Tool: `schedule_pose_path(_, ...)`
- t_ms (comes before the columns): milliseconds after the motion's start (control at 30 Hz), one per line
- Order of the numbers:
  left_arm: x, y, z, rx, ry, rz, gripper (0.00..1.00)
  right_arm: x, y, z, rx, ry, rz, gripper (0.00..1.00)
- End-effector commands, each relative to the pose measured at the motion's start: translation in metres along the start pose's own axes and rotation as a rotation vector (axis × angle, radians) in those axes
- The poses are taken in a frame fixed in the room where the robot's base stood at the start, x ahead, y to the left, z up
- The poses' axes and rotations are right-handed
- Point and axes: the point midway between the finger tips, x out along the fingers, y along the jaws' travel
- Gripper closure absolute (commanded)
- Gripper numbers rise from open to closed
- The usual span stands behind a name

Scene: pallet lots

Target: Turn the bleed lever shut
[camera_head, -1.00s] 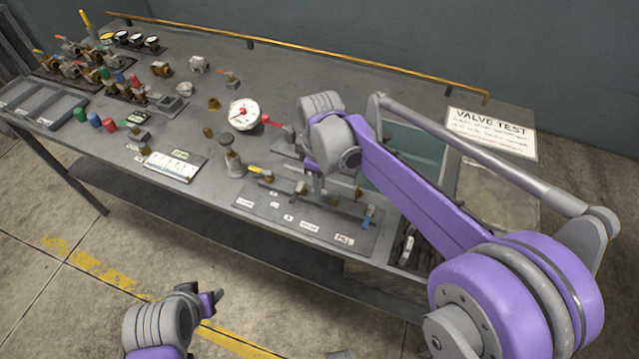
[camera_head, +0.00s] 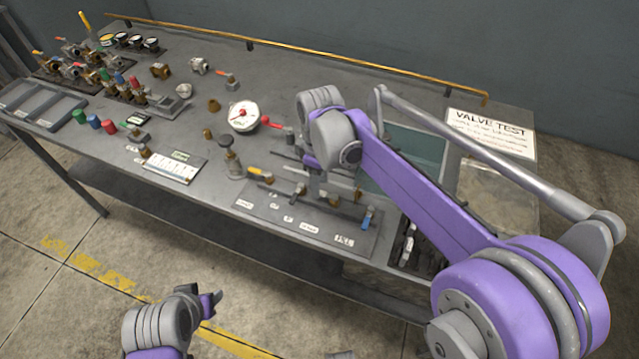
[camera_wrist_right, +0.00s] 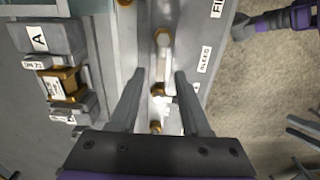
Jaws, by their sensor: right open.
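The valve panel (camera_head: 290,226) lies along the bench's front edge, with a pipe, several valves and white labels. The right wrist view shows a BLEED label (camera_wrist_right: 204,60) beside a pale lever (camera_wrist_right: 166,75) with a brass end (camera_wrist_right: 163,38). My right gripper (camera_wrist_right: 161,75) is open, with one finger on each side of this lever. I cannot tell whether either finger touches it. In the head view my right wrist hides much of the lever's surroundings. My left gripper (camera_head: 213,301) is away from the bench, above the floor at the front; its jaw opening is unclear.
A yellow-handled valve (camera_head: 258,173) and a blue handle (camera_head: 368,219) flank my right gripper. A gauge (camera_head: 244,117) and a red-knobbed lever (camera_head: 268,123) stand behind. A brass-fitted block marked A (camera_wrist_right: 62,84) lies beside the panel. A VALVE TEST sign (camera_head: 490,134) lies at right.

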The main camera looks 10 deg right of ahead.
Motion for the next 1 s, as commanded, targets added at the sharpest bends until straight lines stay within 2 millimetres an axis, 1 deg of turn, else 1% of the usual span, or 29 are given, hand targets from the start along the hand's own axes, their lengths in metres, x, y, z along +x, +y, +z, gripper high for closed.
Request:
schedule_pose_path(33, -0.001, 0.000, -0.001, 0.000, 0.001, 0.000, 0.50, -0.010, 0.000, 0.000, 0.000, 0.000, 0.000, 0.53)
schedule_pose_path(200, -0.004, 0.000, -0.003, 0.000, 0.002, 0.000, 0.50, -0.046, 0.000, 0.000, 0.000, 0.000, 0.000, 0.53)
schedule_pose_path(300, -0.005, 0.000, -0.004, 0.000, 0.003, 0.000, 0.50, -0.065, 0.000, 0.000, 0.000, 0.000, 0.000, 0.53)
schedule_pose_path(433, -0.006, 0.000, -0.005, 0.000, 0.004, 0.000, 0.50, -0.083, 0.000, 0.000, 0.000, 0.000, 0.000, 0.53)
schedule_pose_path(600, -0.006, 0.000, -0.005, 0.000, 0.004, 0.000, 0.50, -0.094, 0.000, 0.000, 0.000, 0.000, 0.000, 0.53)
schedule_pose_path(1000, -0.006, 0.000, -0.005, 0.000, 0.004, 0.000, 0.50, -0.094, 0.000, 0.000, 0.000, 0.000, 0.000, 0.53)
